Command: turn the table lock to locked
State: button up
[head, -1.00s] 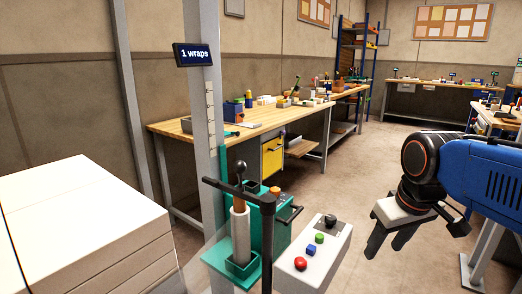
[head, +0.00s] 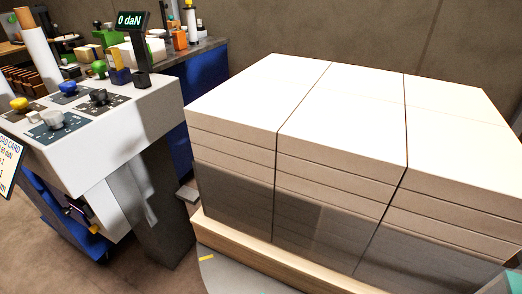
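A light grey control console (head: 150,100) stands at the left. On its top are a grey knob (head: 52,121) and a black knob (head: 98,97), each on a dark plate with markings too small to read. I cannot tell whether either one is the table lock, or which way it is set. A grey round table (head: 225,280) with a yellow mark (head: 207,258) shows at the bottom, under the pallet (head: 240,246). My gripper is not in view.
Stacked white reams (head: 340,125) fill the right, their lower layers behind dark see-through film. The console also bears yellow (head: 19,103), blue (head: 68,87) and green (head: 98,68) buttons and a "0 daN" display (head: 132,21). A card (head: 10,165) hangs at the left edge.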

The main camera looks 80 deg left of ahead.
aim_at(21, 103)
jog(key=k+j+u, duration=0.2)
jog(key=k+u, duration=0.3)
jog(key=u, duration=2.8)
jog(key=l, duration=0.1)
